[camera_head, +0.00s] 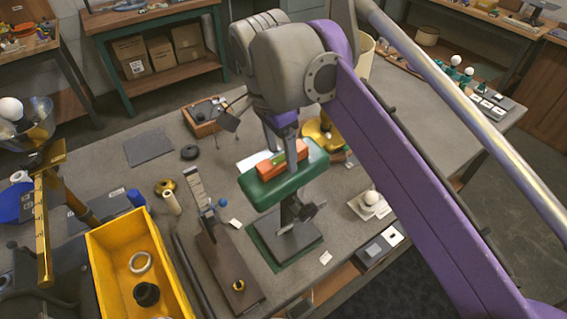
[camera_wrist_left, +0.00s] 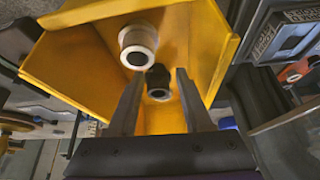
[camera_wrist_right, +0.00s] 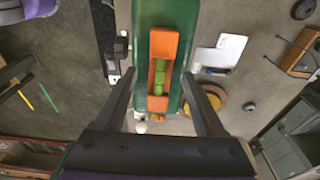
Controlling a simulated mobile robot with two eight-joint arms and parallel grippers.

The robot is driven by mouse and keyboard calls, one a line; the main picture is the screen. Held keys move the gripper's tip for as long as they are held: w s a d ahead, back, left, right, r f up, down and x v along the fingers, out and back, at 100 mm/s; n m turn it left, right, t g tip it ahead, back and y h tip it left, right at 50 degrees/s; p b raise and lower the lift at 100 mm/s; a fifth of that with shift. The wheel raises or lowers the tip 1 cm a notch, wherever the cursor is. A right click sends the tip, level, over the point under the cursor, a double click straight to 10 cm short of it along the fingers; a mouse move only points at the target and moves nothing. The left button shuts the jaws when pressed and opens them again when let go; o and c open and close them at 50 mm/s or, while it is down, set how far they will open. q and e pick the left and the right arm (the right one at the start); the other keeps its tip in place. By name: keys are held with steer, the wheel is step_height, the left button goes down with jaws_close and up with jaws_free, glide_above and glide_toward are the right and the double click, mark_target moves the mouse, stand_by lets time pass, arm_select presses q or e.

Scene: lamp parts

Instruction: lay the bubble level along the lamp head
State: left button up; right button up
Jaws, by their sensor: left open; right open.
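The orange bubble level (camera_head: 270,169), with a green vial, appears to lie on top of the green lamp head (camera_head: 262,195), its long side along the head's long side. It also shows in the right wrist view (camera_wrist_right: 158,100), within the width of the green head (camera_wrist_right: 145,20). My right gripper (camera_wrist_right: 160,76) is open; its fingers stand either side of the level with gaps between. In the head view it reaches down over the level and partly hides it. My left gripper (camera_wrist_left: 158,72) is open and empty, facing the yellow bin.
The yellow bin (camera_head: 112,262) holds a white ring (camera_head: 141,262) and a black ring (camera_head: 146,293). A dark stand plate (camera_head: 228,270) lies left of the lamp. A wooden box (camera_head: 203,127) stands behind. A white bulb (camera_head: 371,197) sits to the right.

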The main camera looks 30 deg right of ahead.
mark_target(276, 160)
steer(key=shift+r, duration=0.1)
arm_select(q)
steer(key=shift+w+r+p, duration=0.2)
steer(key=shift+r+p, duration=0.2)
steer(key=shift+r, duration=0.15)
steer(key=shift+w+r+p, duration=0.2)
steer(key=shift+r+p, duration=0.15)
steer(key=shift+r, duration=0.15)
arm_select(e)
step_height(276, 160, up, 11)
steer(key=a, duration=0.1)
steer(key=shift+a+f, duration=0.2)
arm_select(q)
steer(key=shift+s, duration=0.15)
arm_select(e)
steer(key=shift+s+f, duration=0.1)
